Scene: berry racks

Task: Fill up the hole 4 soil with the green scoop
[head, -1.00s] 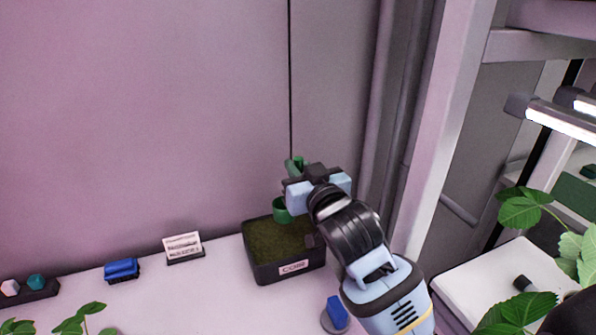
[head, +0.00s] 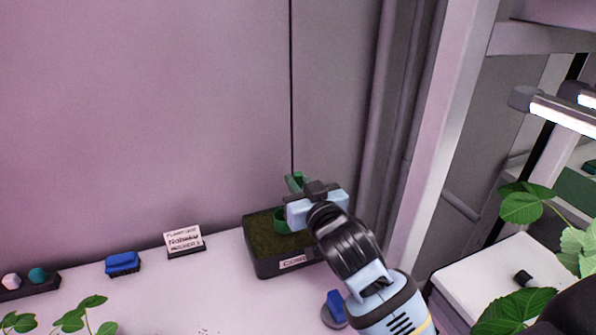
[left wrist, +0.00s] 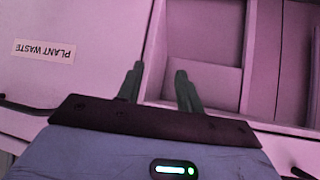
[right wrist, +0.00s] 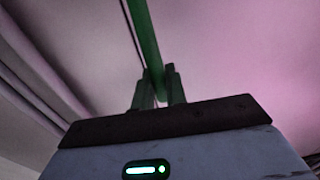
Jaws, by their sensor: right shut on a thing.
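The green scoop (head: 282,222) is in my right gripper (head: 316,198). Its cup is low over the brown-green soil in a black box labelled COIR (head: 290,264); I cannot tell whether it touches the soil. In the right wrist view the fingers (right wrist: 159,88) are closed around the scoop's green handle (right wrist: 146,40). In the left wrist view my left gripper (left wrist: 160,85) has its fingers apart with nothing between them. No soil hole numbered 4 can be made out.
On the white table are a small white sign (head: 184,238), a blue brush-like block (head: 123,262) and a dark holder (head: 30,286). A blue piece on a grey disc (head: 334,308) is near my right arm. A PLANT WASTE label (left wrist: 45,50) and open compartments show in the left wrist view.

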